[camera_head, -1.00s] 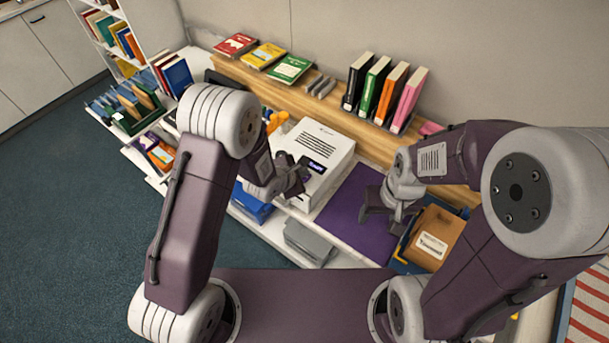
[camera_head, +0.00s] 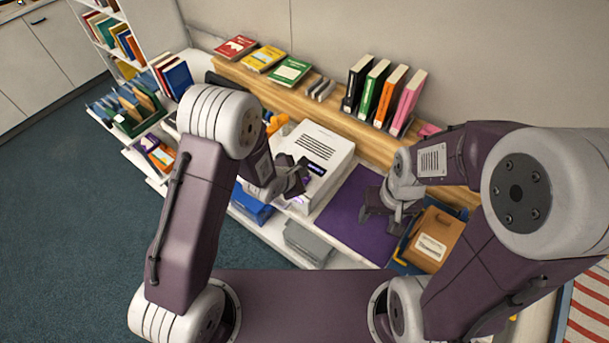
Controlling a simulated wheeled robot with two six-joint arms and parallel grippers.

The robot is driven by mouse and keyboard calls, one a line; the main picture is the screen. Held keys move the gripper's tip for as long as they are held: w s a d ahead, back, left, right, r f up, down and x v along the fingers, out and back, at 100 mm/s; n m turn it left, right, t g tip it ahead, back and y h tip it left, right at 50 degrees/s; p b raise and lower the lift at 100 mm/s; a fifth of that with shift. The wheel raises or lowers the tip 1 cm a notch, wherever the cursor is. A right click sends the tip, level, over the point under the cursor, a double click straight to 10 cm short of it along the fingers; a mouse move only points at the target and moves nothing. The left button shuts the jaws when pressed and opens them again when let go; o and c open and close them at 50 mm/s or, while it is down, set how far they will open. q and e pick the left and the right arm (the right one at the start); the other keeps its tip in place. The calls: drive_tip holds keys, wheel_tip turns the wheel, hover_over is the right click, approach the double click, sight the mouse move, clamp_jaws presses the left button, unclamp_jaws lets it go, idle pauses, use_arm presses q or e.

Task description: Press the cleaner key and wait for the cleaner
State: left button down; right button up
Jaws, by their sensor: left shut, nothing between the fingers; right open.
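The cleaner seems to be the white box-shaped machine (camera_head: 333,145) on the counter, with dark printed lines on top and a small dark display (camera_head: 316,169) with purple marks. A purple glow shows low on its front. My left gripper (camera_head: 303,180) is shut and empty at the front of the machine, beside the display. It covers the part of the front where a key could be, so I cannot see the key or tell whether the fingers touch it. My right gripper (camera_head: 385,218) is open and empty over the purple mat (camera_head: 350,212).
A brown case (camera_head: 433,240) lies right of the mat. A grey box (camera_head: 308,243) and a blue bin (camera_head: 252,205) sit below the counter front. Upright binders (camera_head: 384,92) and flat books (camera_head: 263,57) stand on the wooden shelf behind. The mat's middle is bare.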

use_arm(q)
drive_tip(key=shift+r, duration=0.2)
wheel_tip(320, 180, up, 5)
drive_tip(key=p, duration=0.4)
drive_tip(key=shift+r+p, duration=0.1)
drive_tip(key=shift+p, duration=0.25)
idle(0.5)
drive_tip(key=w+a+r+n+t+b, duration=0.1)
drive_tip(key=w+a+r+t+b, duration=0.25)
drive_tip(key=w+a+r, duration=0.2)
drive_tip(key=s+a+r+m+g+y+b, duration=0.2)
drive_tip(key=s+a+y+b, duration=0.15)
drive_tip(key=a, duration=0.45)
drive_tip(key=s+a+f+m+g, duration=0.2)
drive_tip(key=s+f+m+g, duration=0.1)
drive_tip(key=s+m, duration=0.7)
drive_tip(key=s+a+f+m+g, duration=0.1)
drive_tip(key=s+f+m+g, duration=0.2)
drive_tip(key=s+m, duration=0.6)
drive_tip(key=shift+s+a+f+m+g+y, duration=0.15)
drive_tip(key=shift+s+a+m+g+y, duration=0.25)
drive_tip(key=shift+s+g, duration=0.7)
